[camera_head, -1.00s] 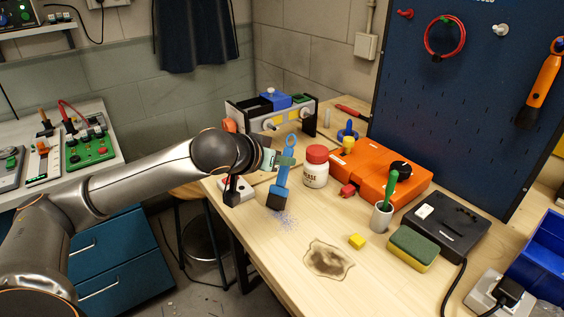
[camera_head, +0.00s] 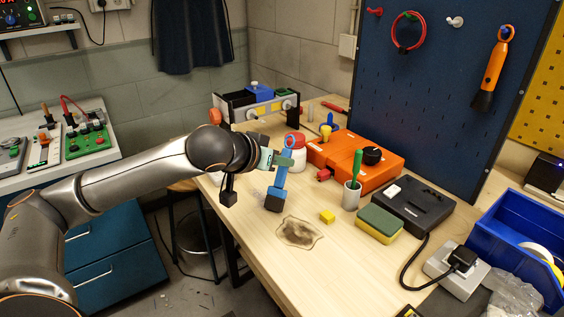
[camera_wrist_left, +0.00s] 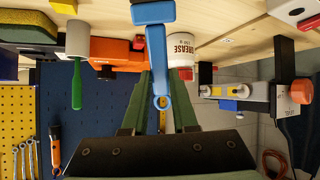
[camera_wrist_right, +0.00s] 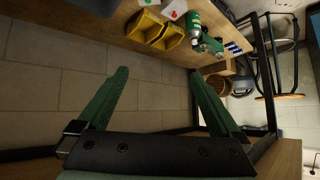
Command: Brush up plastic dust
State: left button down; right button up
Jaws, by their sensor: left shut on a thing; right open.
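My left gripper (camera_head: 284,159) is shut on a blue-handled brush (camera_head: 282,178) with a dark bristle head, held over the workbench (camera_head: 250,225). The brush also shows in the left wrist view (camera_wrist_left: 157,50), its handle between the green fingers. The plastic dust (camera_head: 258,194) is a faint patch of small pale-blue specks just left of the brush head. I cannot tell whether the bristles touch the bench. My right gripper (camera_wrist_right: 160,85) is open and empty above the floor, and is out of the head view.
A brown stain (camera_head: 299,232) and a yellow cube (camera_head: 327,216) lie in front of the brush. A grease jar (camera_head: 296,150) stands close behind it. A sponge (camera_head: 379,224), a cup (camera_head: 351,196) and an orange case (camera_head: 340,160) are to the right.

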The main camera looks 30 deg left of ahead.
pick_arm(q)
notch_tip(320, 180, up, 3)
jog(key=shift+f, duration=0.15)
jog(key=shift+a+p, duration=0.15)
jog(key=shift+p, duration=0.3)
jog(key=shift+a+r, duration=0.1)
jog(key=shift+r, duration=0.35)
jog(key=shift+r+p, duration=0.7)
jog(key=shift+r, duration=0.5)
jog(key=shift+r+p, duration=0.35)
jog(key=shift+p, duration=0.15)
jog(key=shift+r+p, duration=0.35)
jog(key=shift+r, duration=0.3)
pick_arm(e)
jog(key=shift+m+h, duration=0.3)
jog(key=shift+h, duration=0.2)
jog(key=d, duration=0.1)
jog(key=d+r, duration=0.1)
jog(key=s+d+r, duration=0.1)
jog(key=shift+s+d, duration=0.1)
jog(key=shift+d, duration=0.2)
